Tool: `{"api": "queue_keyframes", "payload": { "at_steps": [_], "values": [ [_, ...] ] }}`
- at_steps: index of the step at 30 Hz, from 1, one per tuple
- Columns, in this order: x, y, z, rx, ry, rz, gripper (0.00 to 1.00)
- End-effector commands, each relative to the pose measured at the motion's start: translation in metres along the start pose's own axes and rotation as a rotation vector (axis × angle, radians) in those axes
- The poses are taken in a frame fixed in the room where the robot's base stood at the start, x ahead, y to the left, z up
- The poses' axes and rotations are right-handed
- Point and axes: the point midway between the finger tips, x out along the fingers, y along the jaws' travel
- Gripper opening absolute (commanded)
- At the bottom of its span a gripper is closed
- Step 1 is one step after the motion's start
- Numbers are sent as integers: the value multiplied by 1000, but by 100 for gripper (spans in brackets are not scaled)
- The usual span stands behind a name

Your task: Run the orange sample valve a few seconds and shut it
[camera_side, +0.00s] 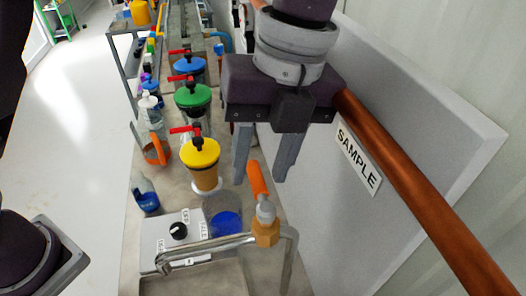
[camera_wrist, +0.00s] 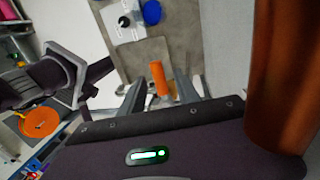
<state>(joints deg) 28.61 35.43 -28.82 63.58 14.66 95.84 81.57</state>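The sample valve has an orange handle (camera_side: 257,179) on a metal and brass body (camera_side: 266,230), joined to a bent grey pipe (camera_side: 225,243). A white "SAMPLE" label (camera_side: 358,160) is on the panel behind. My gripper (camera_side: 259,182) points down over the handle with its two fingers apart. The handle appears between the fingers in the side view. In the wrist view the orange handle (camera_wrist: 159,77) also shows between the fingers of my gripper (camera_wrist: 160,79), with a gap on each side. I cannot tell how deep the fingers reach around it.
A grey box with a black knob (camera_side: 178,231) and a blue round thing (camera_side: 226,223) sit left of the valve. Yellow (camera_side: 200,153), green (camera_side: 192,96) and blue (camera_side: 188,65) topped funnels with red handles stand behind. A thick copper pipe (camera_side: 415,190) runs close at right.

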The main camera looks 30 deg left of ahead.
Motion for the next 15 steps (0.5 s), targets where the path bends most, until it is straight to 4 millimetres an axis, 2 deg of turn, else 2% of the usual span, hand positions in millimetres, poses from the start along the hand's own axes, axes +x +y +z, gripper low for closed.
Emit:
{"api": "queue_keyframes", "payload": {
  "at_steps": [9, 15],
  "values": [
    [-48, -1, -1, -1, 1, -3, 39],
    [-63, -1, 0, -3, 0, -1, 39]
  ]
}}
